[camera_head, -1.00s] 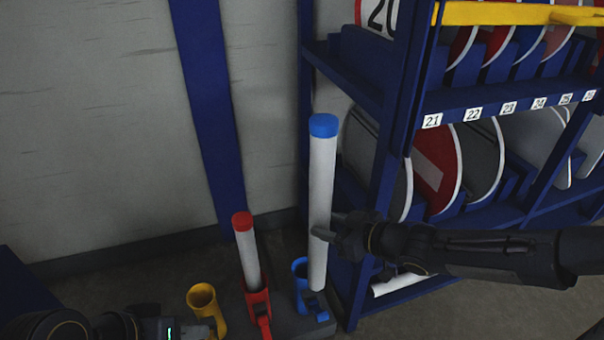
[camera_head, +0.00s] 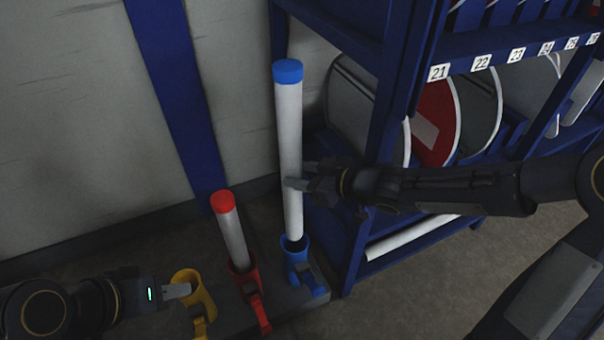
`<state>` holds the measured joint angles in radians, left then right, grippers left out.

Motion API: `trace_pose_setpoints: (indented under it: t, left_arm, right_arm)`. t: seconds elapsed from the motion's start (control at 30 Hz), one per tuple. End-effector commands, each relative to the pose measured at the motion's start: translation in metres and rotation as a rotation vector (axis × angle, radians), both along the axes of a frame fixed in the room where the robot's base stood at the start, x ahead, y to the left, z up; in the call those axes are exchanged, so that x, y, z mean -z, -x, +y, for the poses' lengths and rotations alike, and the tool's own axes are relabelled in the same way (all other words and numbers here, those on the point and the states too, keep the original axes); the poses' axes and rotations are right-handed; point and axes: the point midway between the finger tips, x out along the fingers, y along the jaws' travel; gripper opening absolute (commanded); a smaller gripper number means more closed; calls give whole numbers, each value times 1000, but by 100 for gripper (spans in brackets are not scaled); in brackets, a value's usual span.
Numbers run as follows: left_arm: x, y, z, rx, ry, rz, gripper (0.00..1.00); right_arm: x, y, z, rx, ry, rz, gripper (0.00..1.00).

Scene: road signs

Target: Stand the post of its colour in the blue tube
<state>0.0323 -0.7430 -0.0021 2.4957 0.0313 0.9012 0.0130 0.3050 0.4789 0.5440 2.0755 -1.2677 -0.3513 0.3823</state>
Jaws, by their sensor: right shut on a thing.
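The white post with a blue cap (camera_head: 289,120) stands near upright in the head view. My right gripper (camera_head: 300,178) is shut on it, a little below its middle. The blue tube (camera_head: 297,258) stands on the grey base. The post's lower end meets the tube's mouth; how deep it sits inside I cannot tell. My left gripper (camera_head: 176,290) is at the lower left, by the yellow tube (camera_head: 194,296); whether its jaws are open or shut does not show clearly.
A red-capped post (camera_head: 230,228) leans in the red tube (camera_head: 245,280), left of the blue one. A blue rack (camera_head: 362,190) with round signs stands close on the right. A white roll (camera_head: 410,238) lies on its bottom level. The wall is behind.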

Motion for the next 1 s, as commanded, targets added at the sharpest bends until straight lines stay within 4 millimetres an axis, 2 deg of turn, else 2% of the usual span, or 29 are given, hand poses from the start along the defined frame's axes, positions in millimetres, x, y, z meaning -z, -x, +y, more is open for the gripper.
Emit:
trace_pose_setpoints:
  t: [0.57,0.77,0.83,1.0]
  left_arm:
    - [69,0,0,0,0,1,36]
    - [81,0,0,0,0,1,36]
    - [75,0,0,0,0,1,36]
    - [75,0,0,0,0,1,36]
  right_arm:
    - [86,0,0,-5,-4,2,3]
    - [115,1,0,-6,-4,4,3]
    - [121,1,1,-8,-5,8,3]
    - [148,1,0,-9,-6,8,3]
